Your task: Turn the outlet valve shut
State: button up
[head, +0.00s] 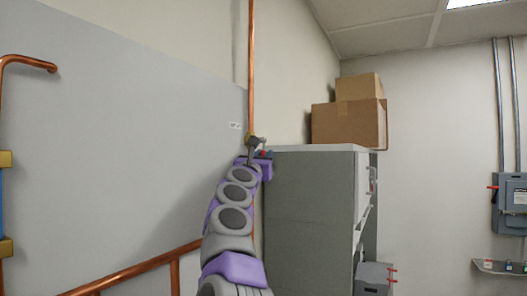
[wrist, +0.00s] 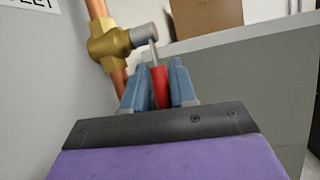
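The outlet valve (wrist: 110,43) is a brass body on a vertical copper pipe, with a grey stem cap and a thin lever ending in a red handle (wrist: 159,84). In the wrist view the lever comes toward me and slopes slightly down. My gripper (wrist: 161,72) has its blue-grey fingers on either side of the red handle, and they look closed on it. In the head view the valve (head: 252,141) is small, at the top of my raised arm, and my gripper (head: 263,156) is beside it. The handle's lower end is hidden between the fingers.
A grey cabinet (head: 308,200) stands right of my arm, with cardboard boxes (head: 348,123) on top. A grey wall panel (head: 120,130) is behind the valve. Copper pipes (head: 130,272) run at left and low in front. An electrical box (head: 510,195) hangs on the right wall.

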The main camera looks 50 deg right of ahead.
jog(key=shift+a+r, duration=0.15)
jog(key=shift+a, duration=0.3)
jog(key=shift+s+d, duration=0.1)
jog(key=shift+s, duration=0.05)
grip_shut()
